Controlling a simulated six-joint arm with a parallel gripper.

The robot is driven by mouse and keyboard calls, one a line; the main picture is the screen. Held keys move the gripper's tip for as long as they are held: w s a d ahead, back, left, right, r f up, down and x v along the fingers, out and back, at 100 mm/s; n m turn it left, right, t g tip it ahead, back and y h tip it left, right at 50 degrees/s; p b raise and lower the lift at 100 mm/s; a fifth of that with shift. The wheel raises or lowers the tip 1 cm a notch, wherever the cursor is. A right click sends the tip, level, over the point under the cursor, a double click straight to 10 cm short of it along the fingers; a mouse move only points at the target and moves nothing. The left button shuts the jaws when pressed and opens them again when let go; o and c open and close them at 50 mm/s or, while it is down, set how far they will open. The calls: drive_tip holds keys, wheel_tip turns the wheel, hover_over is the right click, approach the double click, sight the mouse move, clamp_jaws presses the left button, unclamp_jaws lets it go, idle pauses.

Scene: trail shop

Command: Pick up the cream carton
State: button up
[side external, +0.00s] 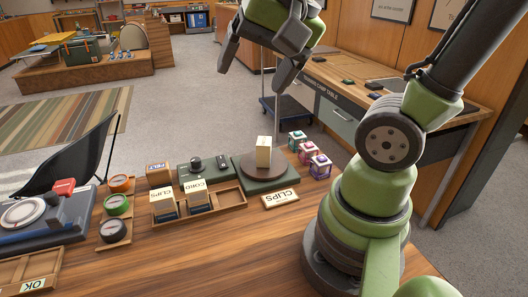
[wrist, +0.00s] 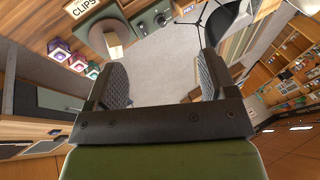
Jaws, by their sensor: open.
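The cream carton (side external: 263,152) stands upright on a round brown disc (side external: 254,172) on a dark green base, near the table's far edge. In the wrist view the carton (wrist: 114,46) shows at the upper left, on the same disc (wrist: 98,38). My gripper (side external: 251,74) is open and empty, high above the carton and apart from it in the side view. In the wrist view its two jaws (wrist: 165,80) are spread, with grey floor showing between them.
Teal, pink and purple small boxes (side external: 309,153) stand right of the disc. A CLIPS sign (side external: 281,198) lies in front of it. A wooden tray (side external: 228,199) with CLIPS and CORD boxes is to the left.

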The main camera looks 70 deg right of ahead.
drive_tip(key=w+d+f+m+g, duration=0.25)
drive_tip(key=w+d+m, duration=0.2)
drive_tip(key=m, duration=0.25)
drive_tip(key=m+g, duration=0.3)
drive_tip(key=m, duration=1.1)
hover_over(264, 141)
drive_tip(key=shift+h, duration=0.3)
drive_tip(key=f, duration=1.1)
drive_tip(key=shift+s+d+f, duration=0.15)
drive_tip(key=shift+s+d, duration=0.05)
drive_tip(key=shift+d, duration=0.05)
drive_tip(key=shift+m, duration=0.3)
wheel_tip(264, 141, down, 5)
drive_tip(key=shift+r, duration=0.2)
drive_tip(key=f, duration=0.5)
drive_tip(key=shift+w+a+f, duration=0.2)
drive_tip(key=shift+w+f, duration=0.05)
drive_tip(key=shift+f, duration=0.1)
drive_tip(key=c, duration=1)
